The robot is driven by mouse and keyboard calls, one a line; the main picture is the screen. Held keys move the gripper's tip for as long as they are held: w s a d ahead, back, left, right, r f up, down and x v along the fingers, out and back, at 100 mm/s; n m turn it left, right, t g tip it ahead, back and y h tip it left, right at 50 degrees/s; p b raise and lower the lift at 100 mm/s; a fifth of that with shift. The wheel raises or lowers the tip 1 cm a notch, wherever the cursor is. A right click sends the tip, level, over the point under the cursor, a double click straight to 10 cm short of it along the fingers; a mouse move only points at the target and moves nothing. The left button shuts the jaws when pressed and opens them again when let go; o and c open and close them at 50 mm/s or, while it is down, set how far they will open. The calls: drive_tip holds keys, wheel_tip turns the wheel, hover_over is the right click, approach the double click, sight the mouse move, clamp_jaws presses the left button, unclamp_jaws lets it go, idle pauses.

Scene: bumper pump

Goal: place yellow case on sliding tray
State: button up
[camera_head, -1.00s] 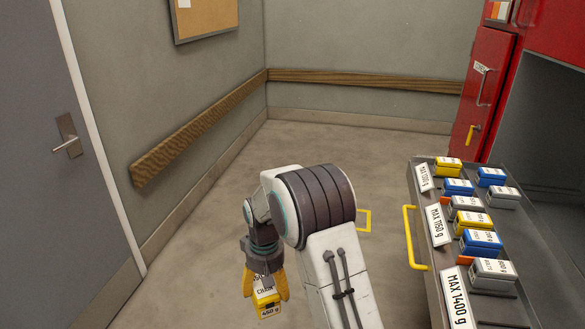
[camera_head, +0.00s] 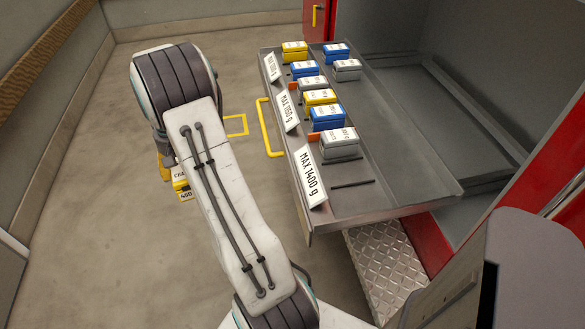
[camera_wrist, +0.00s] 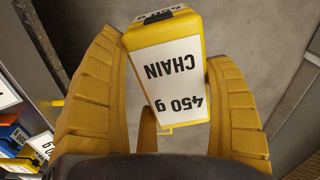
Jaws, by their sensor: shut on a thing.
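The yellow case (camera_wrist: 165,65), labelled "CHAIN" and "450 g", is held between the yellow fingers of my gripper (camera_wrist: 165,100) in the wrist view. In the head view my arm hides most of the gripper, and part of the yellow case (camera_head: 183,188) shows left of the arm, above the floor. The sliding tray (camera_head: 395,170) is pulled out to the right, apart from the case.
Several cases stand on the tray's left side, among them a yellow one (camera_head: 319,97), a blue one (camera_head: 327,117) and a grey one (camera_head: 340,142). The tray's right part is bare. A diamond-plate step (camera_head: 385,260) lies below the tray. A red cabinet wall (camera_head: 555,190) stands right.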

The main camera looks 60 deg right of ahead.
drive_tip(key=s+d+r+m+b, duration=0.1)
drive_tip(key=s+d+r+m, duration=0.2)
drive_tip(key=s+d+m, duration=1.25)
drive_tip(key=s+d+r+m+b, duration=0.1)
drive_tip(key=s+d+m, duration=0.15)
drive_tip(key=s, duration=0.95)
drive_tip(key=s+d+r+m, duration=0.1)
drive_tip(key=s+d, duration=0.2)
drive_tip(key=s, duration=0.9)
drive_tip(key=s+d+r+m+b, duration=0.1)
drive_tip(key=s+d+r, duration=0.15)
drive_tip(key=s, duration=0.95)
drive_tip(key=w+a+f+p, duration=0.1)
drive_tip(key=w+f, duration=0.2)
drive_tip(key=w+a+f+p, duration=0.1)
drive_tip(key=w+f+p, duration=0.1)
drive_tip(key=w+f, duration=0.1)
drive_tip(key=w+a+f+p, duration=0.1)
drive_tip(key=w+a+f, duration=0.1)
drive_tip(key=w+f, duration=0.2)
drive_tip(key=shift+a+f, duration=0.1)
drive_tip(key=shift+f+p, duration=0.45)
drive_tip(key=shift+f, duration=0.3)
drive_tip(key=shift+f, duration=0.1)
